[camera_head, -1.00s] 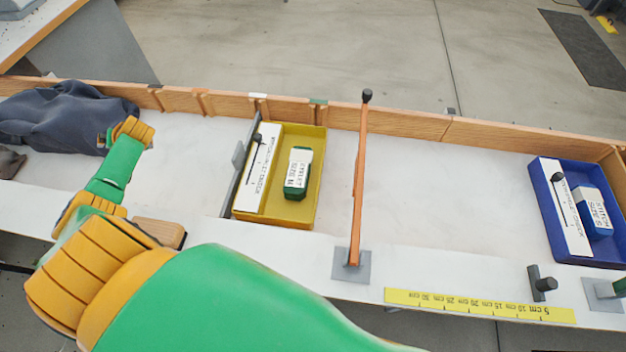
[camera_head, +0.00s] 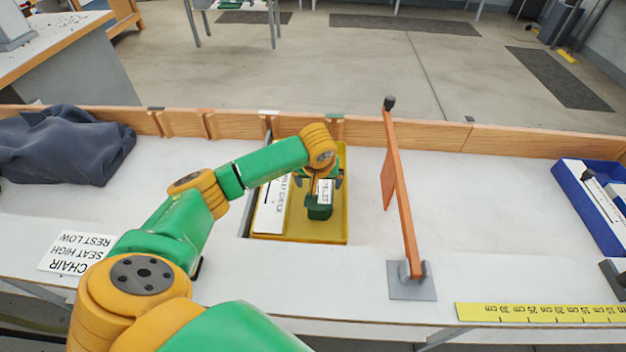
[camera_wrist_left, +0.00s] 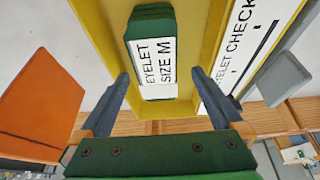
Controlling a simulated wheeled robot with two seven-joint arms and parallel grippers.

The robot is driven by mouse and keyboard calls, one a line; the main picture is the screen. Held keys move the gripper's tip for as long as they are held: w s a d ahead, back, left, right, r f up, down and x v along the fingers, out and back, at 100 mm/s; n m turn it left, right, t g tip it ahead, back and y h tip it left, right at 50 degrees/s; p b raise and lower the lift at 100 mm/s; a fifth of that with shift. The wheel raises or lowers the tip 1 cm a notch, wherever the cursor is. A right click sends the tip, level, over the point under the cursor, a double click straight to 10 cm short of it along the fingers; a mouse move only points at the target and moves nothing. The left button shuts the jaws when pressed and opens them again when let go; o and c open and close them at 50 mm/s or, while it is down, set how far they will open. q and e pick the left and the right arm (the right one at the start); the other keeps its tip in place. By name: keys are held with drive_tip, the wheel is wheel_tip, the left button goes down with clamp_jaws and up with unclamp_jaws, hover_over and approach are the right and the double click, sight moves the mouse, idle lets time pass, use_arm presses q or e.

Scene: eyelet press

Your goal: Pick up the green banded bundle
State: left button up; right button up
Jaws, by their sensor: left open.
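The green banded bundle (camera_head: 319,208), with a white band, lies in the yellow tray (camera_head: 335,228). In the left wrist view the bundle (camera_wrist_left: 152,32) has a white label reading "EYELET SIZE M". My left gripper (camera_head: 320,186) is over the tray, right at the bundle in the head view, and partly hides it. In the left wrist view my left gripper (camera_wrist_left: 167,85) is open, its two fingers apart on either side of the bundle's near end, with nothing between them touching. My right gripper is not in view.
A white eyelet check card (camera_head: 272,205) lies in the tray beside the bundle. An orange post (camera_head: 402,200) on a grey base stands right of the tray. A blue tray (camera_head: 584,205) is at the far right. Dark cloth (camera_head: 62,145) lies at left.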

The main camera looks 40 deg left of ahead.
sight(321, 185)
use_arm(q)
drive_tip(key=x, duration=0.3)
drive_tip(key=w+b+x, duration=0.1)
drive_tip(key=x, duration=0.2)
drive_tip(key=shift+w+d, duration=0.15)
drive_tip(key=shift+f, duration=0.1)
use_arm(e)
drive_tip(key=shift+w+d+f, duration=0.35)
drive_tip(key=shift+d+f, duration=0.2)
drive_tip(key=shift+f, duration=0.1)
